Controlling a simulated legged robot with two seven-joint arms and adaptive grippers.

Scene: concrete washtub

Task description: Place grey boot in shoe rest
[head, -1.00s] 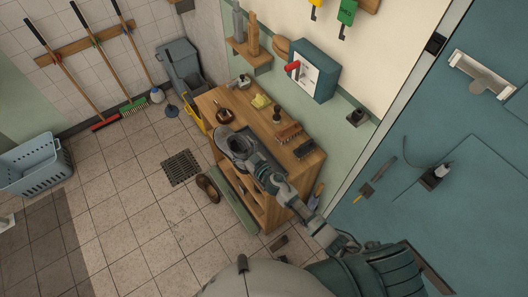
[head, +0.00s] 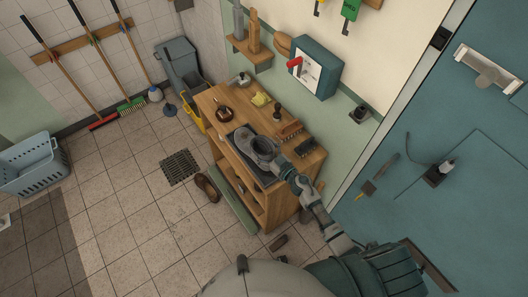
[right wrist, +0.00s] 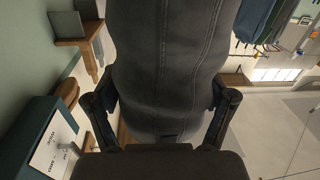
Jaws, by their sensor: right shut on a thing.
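The grey boot (head: 258,147) is above the left part of the wooden bench top in the head view, its round opening facing up. My right gripper (head: 281,165) is shut on it from the lower right. In the right wrist view the dark grey boot (right wrist: 168,65) fills the middle, between the two fingers of my right gripper (right wrist: 162,112). A dark flat piece (head: 236,150) shows under and beside the boot; it may be the shoe rest, but the boot hides much of it. I cannot tell whether they touch. My left gripper is out of view.
A teal wall box (head: 316,67) stands behind. A brown shoe (head: 207,187) lies on the floor.

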